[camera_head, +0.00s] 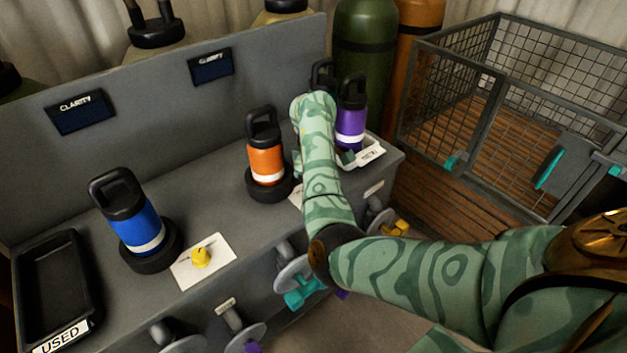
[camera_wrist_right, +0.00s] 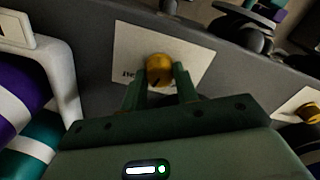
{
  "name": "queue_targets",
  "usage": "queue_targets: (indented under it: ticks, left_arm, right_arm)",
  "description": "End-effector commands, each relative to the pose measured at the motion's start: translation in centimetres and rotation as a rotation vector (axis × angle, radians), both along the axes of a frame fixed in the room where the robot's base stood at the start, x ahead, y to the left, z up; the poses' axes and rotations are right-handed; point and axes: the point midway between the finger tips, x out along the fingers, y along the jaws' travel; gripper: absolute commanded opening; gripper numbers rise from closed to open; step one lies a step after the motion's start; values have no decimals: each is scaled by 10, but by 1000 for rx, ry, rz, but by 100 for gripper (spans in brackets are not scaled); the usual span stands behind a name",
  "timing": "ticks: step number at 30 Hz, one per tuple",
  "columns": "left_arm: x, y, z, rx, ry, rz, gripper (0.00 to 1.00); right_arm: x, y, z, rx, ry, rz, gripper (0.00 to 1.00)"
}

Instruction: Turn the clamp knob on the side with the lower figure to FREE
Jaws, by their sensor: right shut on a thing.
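In the right wrist view my right gripper (camera_wrist_right: 160,82) is shut on a yellow knob (camera_wrist_right: 160,68) over a white plate (camera_wrist_right: 202,58). In the head view my right arm hides this knob and most of its plate, beside the orange bottle (camera_head: 266,160). The other yellow knob (camera_head: 201,257) sits on a white plate (camera_head: 213,247) beside the blue bottle (camera_head: 135,220). Each bottle stands in a black round holder. A left display (camera_head: 80,110) and a right display (camera_head: 210,66) read CLARITY; I cannot read any figures. My left gripper is not in view.
A black tray marked USED (camera_head: 27,283) sits at the far left. A white tray (camera_head: 370,151) with bottles, one purple (camera_head: 351,125), stands at right, close to my right gripper. Wheel-like valves line the bench front. A wire cage (camera_head: 520,95) stands beyond the bench's right end.

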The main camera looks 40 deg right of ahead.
Motion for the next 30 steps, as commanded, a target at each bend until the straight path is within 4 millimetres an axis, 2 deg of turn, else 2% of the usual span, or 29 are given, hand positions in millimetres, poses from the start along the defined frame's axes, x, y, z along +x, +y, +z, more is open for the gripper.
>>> queue_targets:
  ticks: [21,30]
  left_arm:
    - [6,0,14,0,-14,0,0]
    - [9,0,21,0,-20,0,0]
  right_arm:
    - [0,1,1,3,0,676,7]
    - [0,0,1,3,-1,903,7]
